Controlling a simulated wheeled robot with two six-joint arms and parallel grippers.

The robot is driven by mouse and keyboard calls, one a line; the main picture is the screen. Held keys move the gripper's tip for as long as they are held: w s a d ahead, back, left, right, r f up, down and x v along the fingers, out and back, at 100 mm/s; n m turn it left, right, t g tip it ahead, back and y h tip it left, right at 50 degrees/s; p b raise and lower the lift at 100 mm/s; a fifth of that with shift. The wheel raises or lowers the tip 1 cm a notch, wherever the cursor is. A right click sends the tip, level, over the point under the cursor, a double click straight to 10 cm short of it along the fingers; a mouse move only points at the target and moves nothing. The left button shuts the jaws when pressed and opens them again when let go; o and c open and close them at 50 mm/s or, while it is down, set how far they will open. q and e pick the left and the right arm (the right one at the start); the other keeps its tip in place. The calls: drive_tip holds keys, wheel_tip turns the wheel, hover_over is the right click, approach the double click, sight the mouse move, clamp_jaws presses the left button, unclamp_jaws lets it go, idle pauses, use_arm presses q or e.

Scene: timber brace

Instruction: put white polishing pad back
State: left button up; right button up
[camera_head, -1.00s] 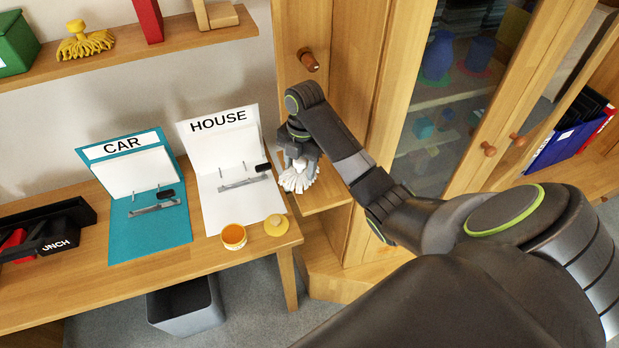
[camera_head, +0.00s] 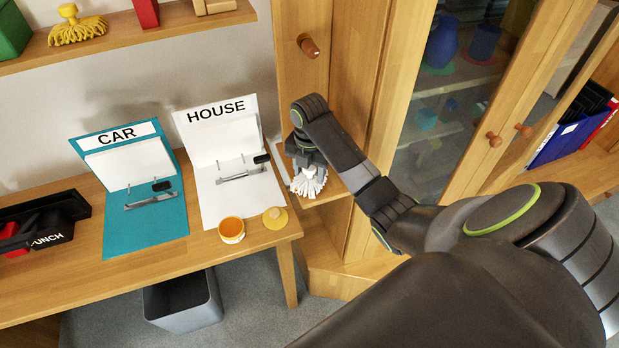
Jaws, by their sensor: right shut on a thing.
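The white polishing pad (camera_head: 309,182) is a fringed, mop-like pad with its strands hanging down. My right gripper (camera_head: 306,168) points down and is shut on its top. The pad is over or on a small wooden ledge (camera_head: 330,190) at the right end of the desk, beside the cabinet; I cannot tell whether it touches the ledge. My left gripper is not in view.
A yellow pad (camera_head: 77,30) sits on the wall shelf (camera_head: 120,36). The HOUSE binder (camera_head: 238,190), the CAR binder (camera_head: 150,220), an orange-filled jar (camera_head: 231,230) and its lid (camera_head: 275,217) are on the desk. The cabinet (camera_head: 345,60) stands close behind my arm.

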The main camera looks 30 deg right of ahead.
drive_tip(key=shift+f, duration=0.95)
drive_tip(key=o, duration=0.9)
wheel_tip(320, 180, up, 5)
drive_tip(key=shift+f, duration=0.1)
wheel_tip(320, 180, up, 6)
drive_tip(key=p, duration=0.5)
drive_tip(key=shift+f, duration=0.2)
drive_tip(key=shift+r+p, duration=0.85)
drive_tip(key=shift+p, duration=0.25)
drive_tip(key=shift+f, duration=0.1)
